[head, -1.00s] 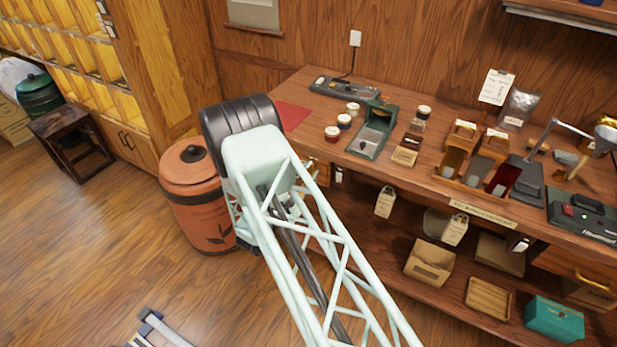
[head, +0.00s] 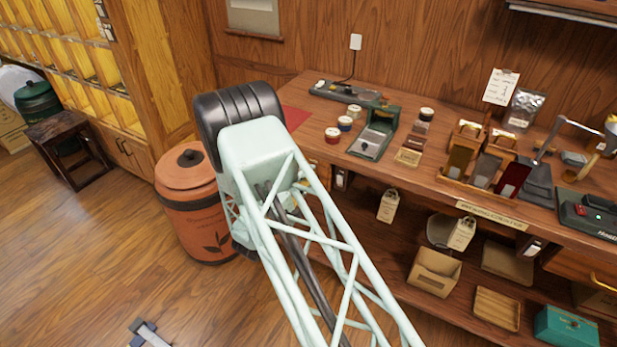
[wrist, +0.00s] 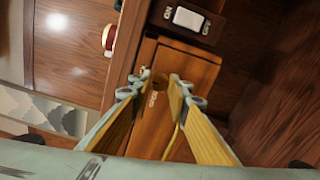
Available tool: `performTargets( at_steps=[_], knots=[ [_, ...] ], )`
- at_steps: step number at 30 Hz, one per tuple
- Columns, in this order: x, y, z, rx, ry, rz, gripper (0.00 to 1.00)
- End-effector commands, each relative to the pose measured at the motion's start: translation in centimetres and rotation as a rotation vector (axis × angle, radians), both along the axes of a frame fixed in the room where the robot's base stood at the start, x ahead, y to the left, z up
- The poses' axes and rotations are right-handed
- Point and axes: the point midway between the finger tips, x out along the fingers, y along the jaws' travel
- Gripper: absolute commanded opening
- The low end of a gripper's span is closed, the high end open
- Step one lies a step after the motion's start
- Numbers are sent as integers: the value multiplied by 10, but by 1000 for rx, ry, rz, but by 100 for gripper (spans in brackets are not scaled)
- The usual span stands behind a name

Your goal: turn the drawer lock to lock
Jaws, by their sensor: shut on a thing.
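In the wrist view, the orange-brown wooden drawer front (wrist: 198,68) fills the middle. The drawer lock (wrist: 160,80) is a small dark brassy piece on it, partly shaded, with small marking below it. My gripper (wrist: 157,87) has yellow-lined fingers, one on each side of the lock; it is shut on the lock, though the exact contact is hard to see. The lock's turn angle is not clear. A thin brass bar, perhaps the drawer handle, shows between the fingers. In the head view, my arm hides the gripper and the lock.
A white switch on a dark plate (wrist: 188,18) sits beside the drawer in the wrist view. In the head view, a lidded terracotta bin (head: 197,215) stands close to my arm. The counter (head: 325,110) holds jars, a green device and wooden holders. Open floor lies at lower left.

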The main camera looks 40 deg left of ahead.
Motion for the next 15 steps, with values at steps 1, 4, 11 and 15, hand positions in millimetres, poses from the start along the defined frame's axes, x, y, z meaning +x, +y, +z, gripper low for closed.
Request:
performTargets(
  at_steps=[1,4,11,15],
  knots=[
    [0,0,0,3,0,-1,6],
    [0,0,1,4,1,0,6],
    [0,0,1,4,0,0,17],
    [0,0,1,3,0,0,30]
  ],
)
